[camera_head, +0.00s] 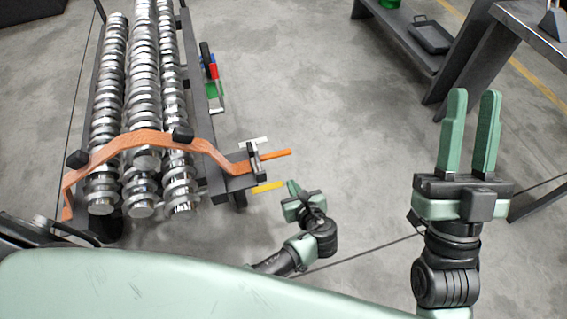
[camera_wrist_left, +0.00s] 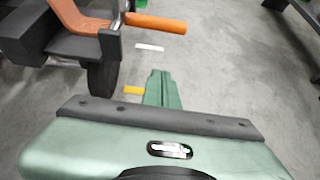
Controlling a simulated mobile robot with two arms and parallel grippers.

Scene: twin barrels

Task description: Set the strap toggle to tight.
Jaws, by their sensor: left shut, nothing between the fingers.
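The strap toggle is an orange handle (camera_head: 275,154) sticking out to the right from a dark bracket at the rack's near right corner. An orange strap (camera_head: 125,141) runs from that bracket across the metal shafts. A white marker (camera_head: 256,143) lies behind the handle and a yellow marker (camera_head: 268,187) in front of it. My left gripper (camera_head: 292,187) is shut and empty, just right of the yellow marker and apart from the handle. In the left wrist view the orange handle (camera_wrist_left: 155,22) is beyond the shut fingers (camera_wrist_left: 162,75). My right gripper (camera_head: 472,93) is open and empty.
Several crankshafts (camera_head: 142,90) lie in the dark rack at the left. Small red, blue and green parts (camera_head: 212,85) are on the rack's right side. A dark bench (camera_head: 430,70) with a tray (camera_head: 432,37) stands at upper right. The floor between is clear.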

